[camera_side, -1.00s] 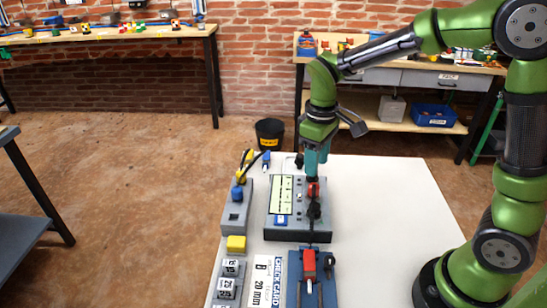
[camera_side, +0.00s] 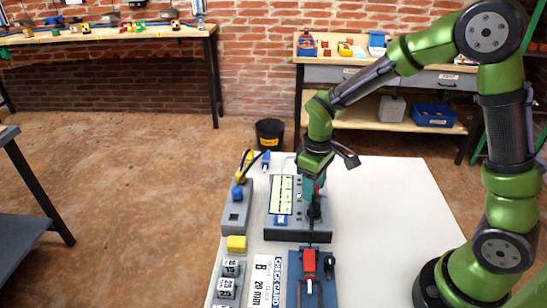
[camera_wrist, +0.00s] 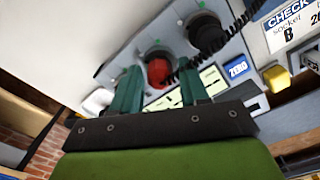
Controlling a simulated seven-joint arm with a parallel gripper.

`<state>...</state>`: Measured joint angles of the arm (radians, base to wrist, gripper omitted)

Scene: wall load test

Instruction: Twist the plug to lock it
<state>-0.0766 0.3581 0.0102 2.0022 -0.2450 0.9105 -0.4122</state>
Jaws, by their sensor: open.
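The grey test box (camera_side: 283,235) stands on the white table and carries a red round plug or knob and a black plug. In the wrist view the red one (camera_wrist: 158,72) shows between the two teal fingers of my gripper (camera_wrist: 157,70), which are apart. I cannot tell whether they touch it. The black plug (camera_wrist: 207,33) with a coiled cable sits beside it, beyond the right finger. In the side view my gripper (camera_side: 312,192) is low over the box, just behind the black plug (camera_side: 314,211), and mostly hides the red one.
A blue ZERO button (camera_wrist: 236,68) and a pale screen (camera_side: 283,192) are on the box. A grey block with a blue knob (camera_side: 237,192) and a yellow block (camera_side: 236,243) stand left. A blue fixture with a red part (camera_side: 309,261) is in front. The table's right side is clear.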

